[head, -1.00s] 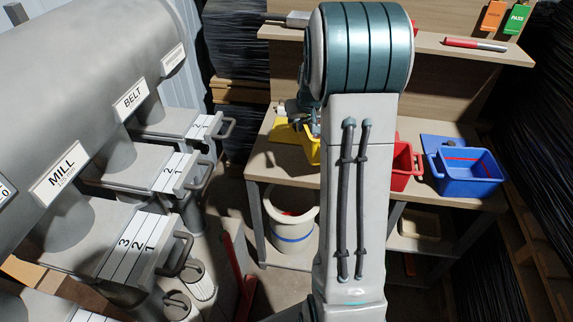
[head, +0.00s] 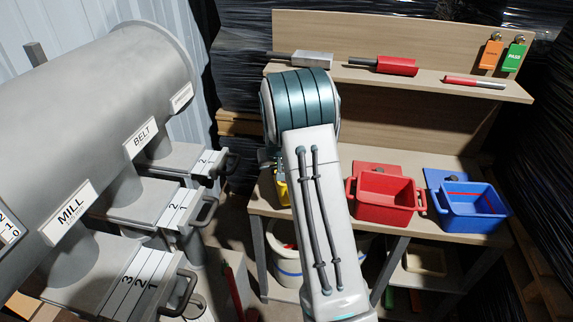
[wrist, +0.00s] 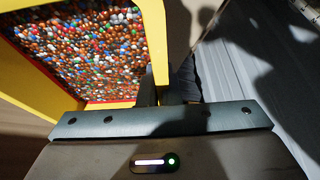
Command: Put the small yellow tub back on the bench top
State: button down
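The small yellow tub (wrist: 156,35) fills the upper left of the wrist view, full of small multicoloured granules. In the head view only a sliver of it (head: 282,191) shows beside my arm, at the bench's left end. My gripper (wrist: 163,88) has its dark fingers on either side of the tub's wall and appears shut on it. In the head view my gripper is mostly hidden behind my arm. The bench top (head: 341,213) lies below the shelf. I cannot tell whether the tub touches it.
A red tub (head: 384,205) and a blue tub (head: 474,218) stand on the bench to the right. A shelf (head: 440,81) above holds tools and tags. A grey machine with labelled slides (head: 160,205) is on the left. A white bucket (head: 287,267) is under the bench.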

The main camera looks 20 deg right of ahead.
jog(key=shift+w+a+f+p, duration=0.15)
jog(key=shift+f+p, duration=0.1)
jog(key=shift+f, duration=0.45)
jog(key=shift+w+f+p, duration=0.2)
jog(key=shift+f, duration=0.5)
jog(key=shift+w+a+f+p, duration=0.15)
jog(key=shift+f+p, duration=0.1)
jog(key=shift+f, duration=0.45)
jog(key=c, duration=2)
grip_release()
jog(key=shift+s+f, duration=0.1)
jog(key=shift+f, duration=0.1)
jog(key=o, duration=0.4)
jog(key=shift+c, duration=0.2)
